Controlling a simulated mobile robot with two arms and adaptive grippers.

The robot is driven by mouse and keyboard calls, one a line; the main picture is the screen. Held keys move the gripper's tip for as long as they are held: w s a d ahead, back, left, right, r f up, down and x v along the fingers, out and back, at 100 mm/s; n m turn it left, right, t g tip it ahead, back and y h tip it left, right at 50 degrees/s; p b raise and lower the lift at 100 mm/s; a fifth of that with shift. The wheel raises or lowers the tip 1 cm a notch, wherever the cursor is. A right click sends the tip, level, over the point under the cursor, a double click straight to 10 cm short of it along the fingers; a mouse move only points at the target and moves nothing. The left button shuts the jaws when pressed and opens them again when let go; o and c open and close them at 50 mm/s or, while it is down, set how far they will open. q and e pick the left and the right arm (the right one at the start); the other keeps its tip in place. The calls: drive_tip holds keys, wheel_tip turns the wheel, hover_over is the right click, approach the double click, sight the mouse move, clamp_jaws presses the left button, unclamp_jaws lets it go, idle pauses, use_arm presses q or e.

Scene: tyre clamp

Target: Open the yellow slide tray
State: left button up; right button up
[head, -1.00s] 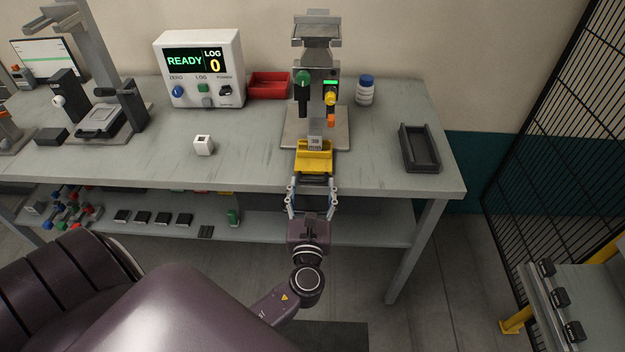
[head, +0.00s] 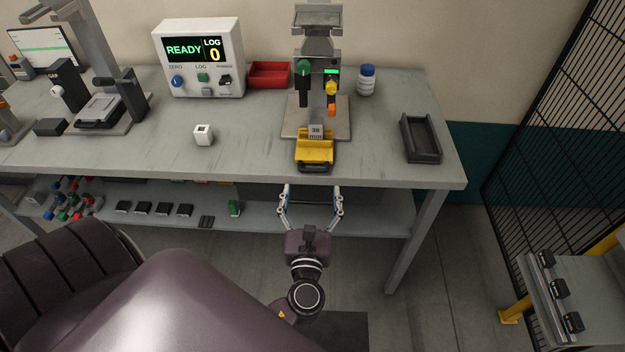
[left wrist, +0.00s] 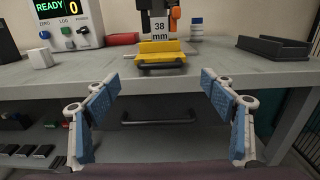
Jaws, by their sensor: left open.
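The yellow slide tray (head: 314,149) sits at the foot of the clamp stand (head: 318,85), near the table's front edge. It has a black handle (head: 315,168) at its front. A grey block marked 38 mm (head: 316,131) stands at the tray's back. My left gripper (head: 312,190) is open and empty, just in front of the table edge and apart from the handle. In the left wrist view, the yellow tray (left wrist: 161,50) and its handle (left wrist: 165,67) lie ahead, between the spread blue fingers (left wrist: 161,80). My right gripper is out of view.
A white cube (head: 203,135) and a black open tray (head: 421,138) stand on the table (head: 250,160), left and right of the clamp. A white bottle (head: 366,81) and red bin (head: 269,75) are behind. A dark bar handle (left wrist: 160,122) shows below the table top.

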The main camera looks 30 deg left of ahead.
use_arm(q)
drive_tip(key=v, duration=0.6)
drive_tip(key=shift+s+d, duration=0.15)
drive_tip(key=shift+s, duration=0.1)
drive_tip(key=s+d+f+n+g+h, duration=0.1)
drive_tip(key=s+f+n+g+h, duration=0.3)
drive_tip(key=f, duration=1.2)
drive_tip(key=s+d+f+n+g+h, duration=0.1)
drive_tip(key=s+f+n+g, duration=0.4)
drive_tip(key=f, duration=1.2)
drive_tip(key=s+f+n+g+h, duration=0.2)
drive_tip(key=s+f+n, duration=0.6)
drive_tip(key=s, duration=0.4)
drive_tip(key=s+d+f+n+g+h, duration=0.1)
drive_tip(key=s+f+n+g+h, duration=0.1)
drive_tip(key=s+f+n, duration=0.7)
drive_tip(key=s+n+g, duration=0.1)
drive_tip(key=s, duration=0.3)
drive_tip(key=shift+d+f, duration=0.2)
drive_tip(key=shift+f, duration=0.1)
drive_tip(key=shift+s, duration=0.1)
